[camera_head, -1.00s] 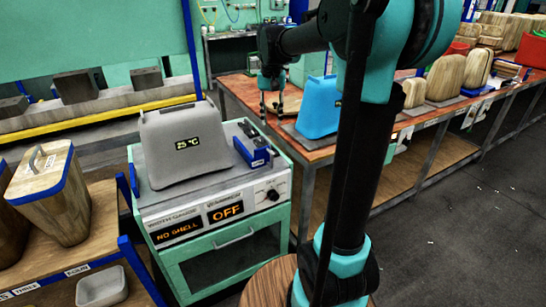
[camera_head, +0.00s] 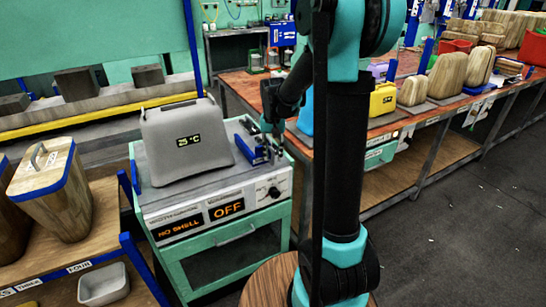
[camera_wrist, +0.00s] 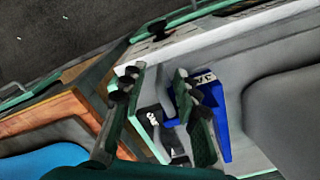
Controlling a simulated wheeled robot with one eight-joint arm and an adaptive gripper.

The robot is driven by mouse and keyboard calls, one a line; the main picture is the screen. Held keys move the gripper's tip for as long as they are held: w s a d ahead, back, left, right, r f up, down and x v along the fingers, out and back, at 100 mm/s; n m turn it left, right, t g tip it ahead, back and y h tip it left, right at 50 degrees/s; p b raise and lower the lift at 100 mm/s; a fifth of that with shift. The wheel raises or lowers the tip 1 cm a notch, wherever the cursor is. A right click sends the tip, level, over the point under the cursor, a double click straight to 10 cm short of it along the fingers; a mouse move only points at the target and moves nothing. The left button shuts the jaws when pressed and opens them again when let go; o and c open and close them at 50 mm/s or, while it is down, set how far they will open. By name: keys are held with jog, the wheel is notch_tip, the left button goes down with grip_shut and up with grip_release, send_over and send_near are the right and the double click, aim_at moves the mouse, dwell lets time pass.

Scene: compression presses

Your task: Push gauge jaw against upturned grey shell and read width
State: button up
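The gauge panel shows NO SHELL (camera_head: 179,228) and OFF (camera_head: 226,210). My gripper (camera_head: 272,143) is at the jaw's right side. In the wrist view my gripper (camera_wrist: 157,80) has its fingers apart; the blue jaw (camera_wrist: 222,125) is partly behind the right finger, and a dark labelled part (camera_wrist: 152,117) shows between the fingers. I cannot tell whether they touch it.
A knob (camera_head: 273,191) is on the panel's right. A wooden container with a blue rim (camera_head: 60,195) stands on the left shelf. The wooden table (camera_head: 235,90) behind carries a yellow shell (camera_head: 383,99) and several wooden ones. A round wooden top (camera_head: 262,285) is in front.

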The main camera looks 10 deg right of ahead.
jog(key=shift+f, duration=0.6)
grip_shut()
jog(key=s+a, duration=0.1)
jog(key=a, duration=0.1)
jog(key=s+a, duration=0.1)
jog(key=a, duration=0.5)
jog(key=shift+s+a, duration=0.15)
jog(key=shift+s, duration=0.25)
grip_release()
jog(key=shift+r, duration=0.1)
